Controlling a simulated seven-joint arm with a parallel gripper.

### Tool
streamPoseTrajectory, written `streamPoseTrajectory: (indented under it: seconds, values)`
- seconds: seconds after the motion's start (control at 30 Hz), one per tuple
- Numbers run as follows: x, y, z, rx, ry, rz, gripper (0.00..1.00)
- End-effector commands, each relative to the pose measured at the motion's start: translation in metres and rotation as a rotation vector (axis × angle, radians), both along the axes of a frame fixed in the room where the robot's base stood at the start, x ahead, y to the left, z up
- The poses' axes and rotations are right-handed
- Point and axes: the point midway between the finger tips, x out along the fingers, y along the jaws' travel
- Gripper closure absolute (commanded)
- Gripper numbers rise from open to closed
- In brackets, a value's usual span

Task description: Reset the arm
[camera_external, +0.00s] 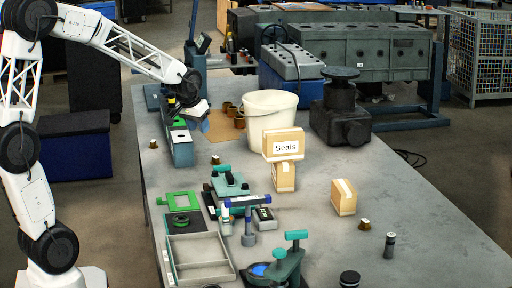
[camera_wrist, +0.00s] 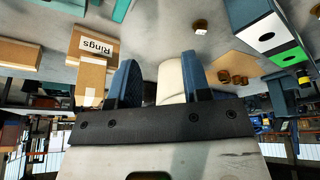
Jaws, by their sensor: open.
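My gripper (camera_external: 203,122) is over the far left part of the grey workbench (camera_external: 330,240), just left of the white bucket (camera_external: 270,118). In the wrist view, my gripper (camera_wrist: 158,75) has its two blue fingers apart, with nothing seen held between them. The bucket (camera_wrist: 171,80) shows behind the gap between the fingers. My arm reaches in from the left side of the external view, bent over the bench.
A green-topped grey block (camera_external: 181,148) and brass rings (camera_external: 239,121) lie near my gripper. Tools crowd the near left.

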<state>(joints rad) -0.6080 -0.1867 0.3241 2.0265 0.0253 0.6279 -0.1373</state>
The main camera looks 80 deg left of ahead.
Motion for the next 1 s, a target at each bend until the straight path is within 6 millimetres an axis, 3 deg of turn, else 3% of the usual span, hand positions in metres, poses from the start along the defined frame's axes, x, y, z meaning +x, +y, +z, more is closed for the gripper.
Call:
streamPoseTrajectory:
  seconds: [0.1, 0.5, 1.0]
  values:
    - [-0.006, -0.046, 0.012, -0.002, 0.009, -0.067, 0.56]
    - [-0.049, -0.177, 0.037, -0.012, 0.041, -0.275, 0.56]
    - [-0.139, -0.304, 0.044, -0.020, 0.083, -0.538, 0.56]
